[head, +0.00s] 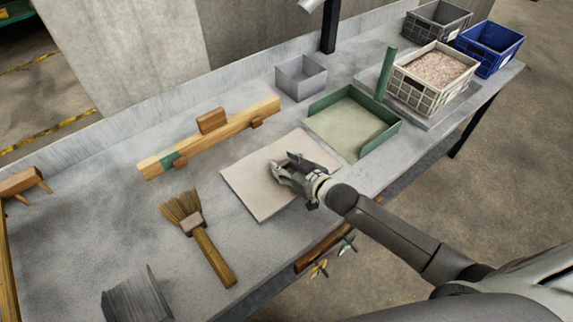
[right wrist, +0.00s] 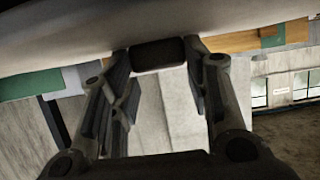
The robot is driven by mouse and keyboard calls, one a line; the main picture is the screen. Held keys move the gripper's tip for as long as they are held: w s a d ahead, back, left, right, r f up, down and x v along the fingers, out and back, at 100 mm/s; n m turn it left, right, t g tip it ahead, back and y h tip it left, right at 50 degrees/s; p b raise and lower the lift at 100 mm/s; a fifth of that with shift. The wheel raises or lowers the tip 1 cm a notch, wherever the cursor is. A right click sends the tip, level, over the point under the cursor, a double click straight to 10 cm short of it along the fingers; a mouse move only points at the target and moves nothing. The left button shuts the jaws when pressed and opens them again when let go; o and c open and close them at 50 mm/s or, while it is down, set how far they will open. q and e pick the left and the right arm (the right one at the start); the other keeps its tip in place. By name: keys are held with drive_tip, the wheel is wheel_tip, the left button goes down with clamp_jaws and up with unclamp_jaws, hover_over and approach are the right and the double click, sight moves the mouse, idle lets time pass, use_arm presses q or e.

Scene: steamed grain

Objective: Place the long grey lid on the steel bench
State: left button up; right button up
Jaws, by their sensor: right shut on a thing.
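A pale grey-beige flat rectangular panel (head: 248,188), which I take for the long grey lid, is over the middle of the grey steel bench (head: 100,215). My right gripper (head: 285,168) is over the panel's middle and covers part of it. In the right wrist view, the fingers of the right gripper (right wrist: 158,62) are shut on a dark block-like handle (right wrist: 157,53) against the lid's pale surface (right wrist: 80,28). I cannot tell whether the lid touches the bench. My left gripper is not in view.
A green tray (head: 392,147) stands close right of the lid, a wooden beam (head: 235,128) behind it, a brush (head: 210,255) to its left. A grey box (head: 301,90), a crate of grain (head: 405,92) and a blue crate (head: 515,62) stand farther back.

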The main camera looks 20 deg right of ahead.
drive_tip(key=o, duration=1.3)
drive_tip(key=shift+f, duration=0.1)
drive_tip(key=shift+r, duration=0.25)
drive_tip(key=shift+s+d, duration=0.15)
drive_tip(key=shift+s, duration=0.15)
drive_tip(key=v, duration=1.1)
drive_tip(key=shift+s+r, duration=0.15)
